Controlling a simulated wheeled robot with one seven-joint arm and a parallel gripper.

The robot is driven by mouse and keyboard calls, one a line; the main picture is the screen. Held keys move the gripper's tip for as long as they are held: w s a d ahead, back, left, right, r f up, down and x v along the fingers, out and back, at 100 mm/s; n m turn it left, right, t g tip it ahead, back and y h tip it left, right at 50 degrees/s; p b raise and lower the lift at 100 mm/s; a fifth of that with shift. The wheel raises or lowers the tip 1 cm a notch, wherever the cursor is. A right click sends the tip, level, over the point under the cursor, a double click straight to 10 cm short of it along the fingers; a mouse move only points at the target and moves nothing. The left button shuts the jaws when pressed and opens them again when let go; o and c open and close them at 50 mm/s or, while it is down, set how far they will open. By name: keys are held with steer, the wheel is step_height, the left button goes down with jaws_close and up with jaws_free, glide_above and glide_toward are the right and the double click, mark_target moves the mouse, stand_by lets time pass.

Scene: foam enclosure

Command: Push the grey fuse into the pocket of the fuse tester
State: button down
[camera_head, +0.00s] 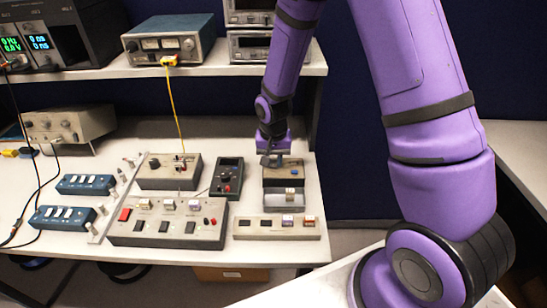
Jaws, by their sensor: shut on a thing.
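My gripper (271,157) points down over the back left of a small beige-and-dark box (292,172) at the right of the bench, which looks like the fuse tester. The gripper is shut on a small grey piece, apparently the grey fuse (272,162), mostly hidden by the fingers. The piece is at or just above the box top; I cannot tell whether it touches or lies in the pocket. The pocket is not clearly visible from here.
A beige strip (262,233) with several slots and small coloured blocks lies in front. A grey cylinder (288,197) sits just before the box. A dark meter (227,178) stands close left, and a large switch panel (155,235) front left. A shelf (210,72) overhangs the back.

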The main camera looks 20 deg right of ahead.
mark_target(274, 159)
steer(key=shift+f, duration=0.3)
steer(key=c, duration=0.9)
jaws_free()
steer(key=shift+o, duration=0.2)
step_height(274, 159, up, 11)
